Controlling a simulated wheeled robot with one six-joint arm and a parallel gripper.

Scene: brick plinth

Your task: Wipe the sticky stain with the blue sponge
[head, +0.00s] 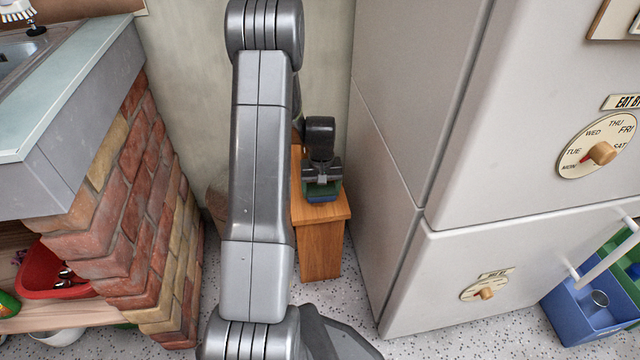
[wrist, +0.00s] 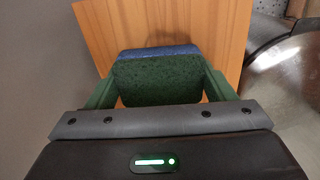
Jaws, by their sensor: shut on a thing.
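The sponge (wrist: 160,78) has a green face and a blue edge; it also shows in the head view (head: 323,199) below the jaws. My gripper (wrist: 160,92) is shut on the sponge, with a green finger on each side of it. In the head view my gripper (head: 322,184) points down over the top of a small wooden stand (head: 334,212). The sponge is at or just above that top; I cannot tell whether it touches. No sticky stain shows in either view; part of the top is hidden by my arm, gripper and sponge.
A tall grey fridge (head: 400,130) stands close at the right of the stand. A brick plinth (head: 140,220) under a counter is at the left. Blue and green crates (head: 585,320) are at far right. A rounded metallic thing (wrist: 285,80) is beside the wood.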

